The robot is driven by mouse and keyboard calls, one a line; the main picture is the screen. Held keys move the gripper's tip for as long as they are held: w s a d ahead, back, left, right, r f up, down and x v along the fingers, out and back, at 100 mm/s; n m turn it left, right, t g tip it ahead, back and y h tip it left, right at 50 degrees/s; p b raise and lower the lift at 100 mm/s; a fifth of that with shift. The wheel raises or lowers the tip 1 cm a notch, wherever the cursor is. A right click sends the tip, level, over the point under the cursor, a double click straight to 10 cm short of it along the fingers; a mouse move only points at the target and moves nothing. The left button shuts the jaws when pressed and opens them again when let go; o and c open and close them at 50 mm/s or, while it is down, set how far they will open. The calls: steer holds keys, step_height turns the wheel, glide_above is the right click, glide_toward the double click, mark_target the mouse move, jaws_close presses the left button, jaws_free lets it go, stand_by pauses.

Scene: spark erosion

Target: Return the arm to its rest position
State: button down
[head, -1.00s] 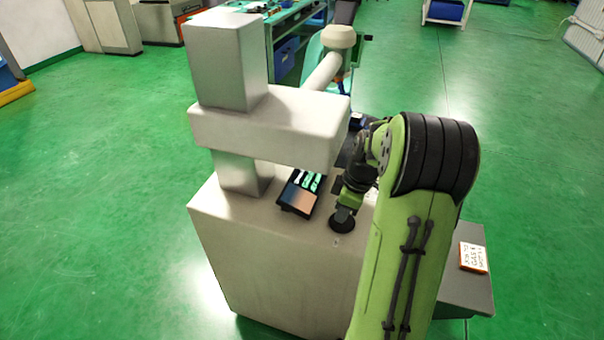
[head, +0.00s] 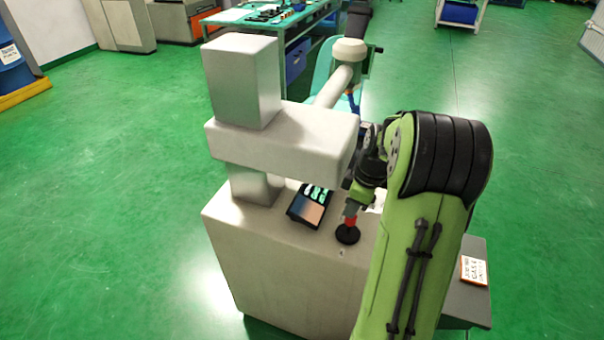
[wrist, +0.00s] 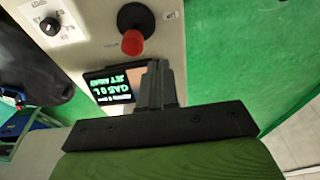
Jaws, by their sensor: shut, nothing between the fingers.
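My arm fills the right of the head view, with its green upper link in front and its dark wrist joint bent down over the white machine (head: 290,265). My gripper (wrist: 157,66) shows in the wrist view with its two grey fingers together and nothing between them. In the head view the gripper cannot be made out clearly. A red knob (head: 350,219) on a black round base stands on the machine's top below my wrist. The knob (wrist: 132,42) also shows in the wrist view, apart from the fingers.
A dark panel with a lit screen (head: 308,206) lies beside the knob; it also shows in the wrist view (wrist: 108,88). The machine's thick overhanging head (head: 285,140) is close left of my arm. A labelled card (head: 474,270) sits at right. Green floor is open on both sides.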

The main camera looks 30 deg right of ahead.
steer(key=s+a+r+m+t+h+p, duration=0.1)
steer(key=s+a+r+m+h+p, duration=0.3)
steer(key=a+r, duration=1)
steer(key=s+a+r+m+t+y, duration=0.2)
steer(key=s+a+m, duration=0.1)
steer(key=s+a, duration=0.5)
steer(key=s, duration=0.3)
steer(key=shift+s+a+m+t+y, duration=0.25)
steer(key=shift+a+m+t+y, duration=0.05)
steer(key=shift+a+t, duration=0.1)
steer(key=shift+b, duration=0.3)
